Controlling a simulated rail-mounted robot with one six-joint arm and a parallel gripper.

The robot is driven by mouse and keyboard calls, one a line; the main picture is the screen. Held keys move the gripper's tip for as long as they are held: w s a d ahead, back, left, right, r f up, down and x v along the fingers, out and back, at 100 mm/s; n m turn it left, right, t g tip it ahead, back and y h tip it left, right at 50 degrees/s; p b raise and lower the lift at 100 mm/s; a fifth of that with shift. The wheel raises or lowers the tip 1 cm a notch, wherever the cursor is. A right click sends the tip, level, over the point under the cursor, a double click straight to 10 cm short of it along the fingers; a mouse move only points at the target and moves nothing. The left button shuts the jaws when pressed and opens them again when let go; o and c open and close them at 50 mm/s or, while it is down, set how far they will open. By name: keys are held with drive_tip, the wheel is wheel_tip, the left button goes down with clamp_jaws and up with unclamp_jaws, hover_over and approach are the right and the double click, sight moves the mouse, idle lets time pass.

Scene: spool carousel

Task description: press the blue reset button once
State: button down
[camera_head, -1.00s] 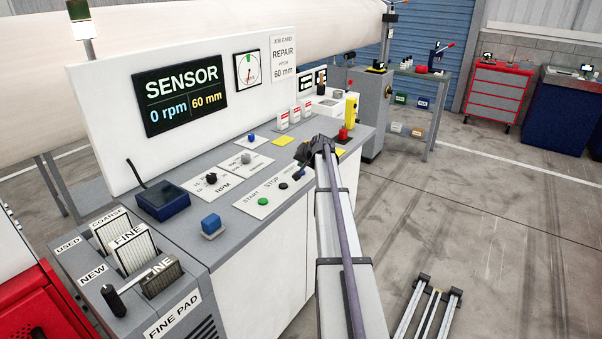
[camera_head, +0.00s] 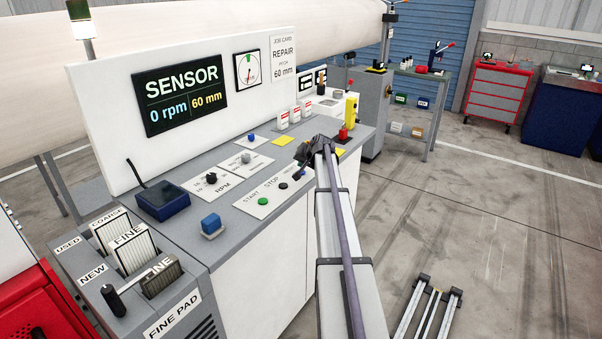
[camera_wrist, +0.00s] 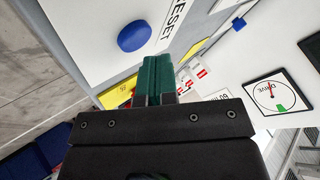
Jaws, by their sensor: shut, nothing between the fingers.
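The round blue reset button (camera_wrist: 133,36) sits on a white plate beside the printed word RESET in the wrist view. In the head view the blue button (camera_head: 298,175) shows small at the right end of the START and STOP plate, close to my gripper (camera_head: 302,158). My gripper's green fingers (camera_wrist: 157,62) are shut with nothing between them. In the wrist picture their tips appear just below and right of the button, apart from it. The height of the tips above the panel is hard to tell.
The green START button (camera_head: 263,201) and dark STOP button (camera_head: 283,185) share the plate. The upright SENSOR panel (camera_head: 110,110) rises behind.

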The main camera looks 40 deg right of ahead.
drive_tip(key=shift+f, duration=0.4)
drive_tip(key=shift+f+b, duration=0.4)
drive_tip(key=shift+b, duration=0.25)
idle(0.4)
drive_tip(key=shift+r+p, duration=0.8)
wheel_tip(320, 180, up, 5)
drive_tip(key=p, duration=0.5)
drive_tip(key=shift+r, duration=0.15)
